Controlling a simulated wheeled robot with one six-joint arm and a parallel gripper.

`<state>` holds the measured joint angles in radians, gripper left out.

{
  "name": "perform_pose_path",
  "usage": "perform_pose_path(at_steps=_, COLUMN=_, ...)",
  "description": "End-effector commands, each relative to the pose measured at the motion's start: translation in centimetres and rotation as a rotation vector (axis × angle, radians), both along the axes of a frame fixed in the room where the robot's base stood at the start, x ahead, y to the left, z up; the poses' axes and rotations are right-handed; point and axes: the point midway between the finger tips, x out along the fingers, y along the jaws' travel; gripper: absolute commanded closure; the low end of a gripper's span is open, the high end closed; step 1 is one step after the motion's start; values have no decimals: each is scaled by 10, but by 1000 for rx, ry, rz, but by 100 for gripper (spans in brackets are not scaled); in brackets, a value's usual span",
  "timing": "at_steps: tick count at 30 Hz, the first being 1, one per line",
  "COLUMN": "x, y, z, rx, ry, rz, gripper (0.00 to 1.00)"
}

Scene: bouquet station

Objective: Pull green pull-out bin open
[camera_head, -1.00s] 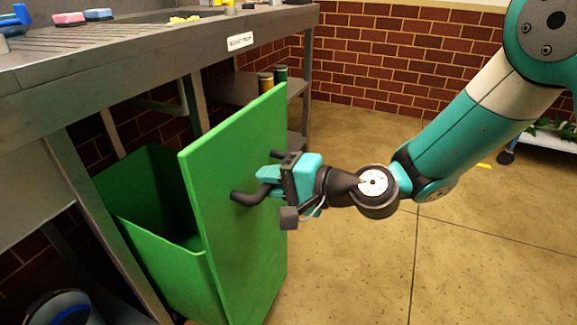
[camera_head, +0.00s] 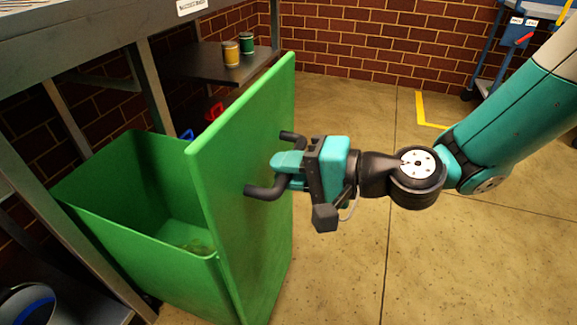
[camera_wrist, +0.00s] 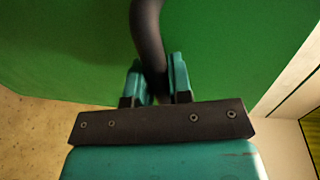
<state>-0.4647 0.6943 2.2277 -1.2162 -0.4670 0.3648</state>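The green pull-out bin (camera_head: 140,215) stands out from under the metal counter, with its open top and inside floor in view. Its tall green front panel (camera_head: 250,200) faces my arm and carries a black bar handle (camera_head: 264,191). My gripper (camera_head: 287,172) is at the panel, with its teal fingers around the handle. In the wrist view the black handle (camera_wrist: 148,45) runs between the two fingers (camera_wrist: 154,80), which are closed on it.
The metal counter (camera_head: 90,22) stands above and behind the bin. A lower shelf (camera_head: 195,65) holds a yellow can (camera_head: 231,54) and a green can (camera_head: 247,43). A blue cart (camera_head: 515,35) stands at the far right. The floor (camera_head: 350,265) right of the bin is clear.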

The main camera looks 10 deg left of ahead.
Motion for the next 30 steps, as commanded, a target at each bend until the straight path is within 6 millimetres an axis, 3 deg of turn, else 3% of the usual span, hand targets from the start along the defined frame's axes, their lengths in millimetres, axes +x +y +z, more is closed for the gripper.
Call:
perform_pose_path(at_steps=1, x=-2, y=0, z=-1, rx=-2, ry=3, rz=4, gripper=70)
perform_pose_path(at_steps=3, x=-1, y=0, z=-1, rx=-1, ry=3, rz=4, gripper=57)
perform_pose_path(at_steps=20, x=0, y=-7, z=1, rx=-1, ry=2, rz=-4, gripper=57)
perform_pose_path(at_steps=23, x=0, y=-21, z=5, rx=-2, ry=3, rz=-7, gripper=57)
perform_pose_path(at_steps=30, x=-4, y=-79, z=18, rx=-2, ry=5, rz=-10, gripper=57)
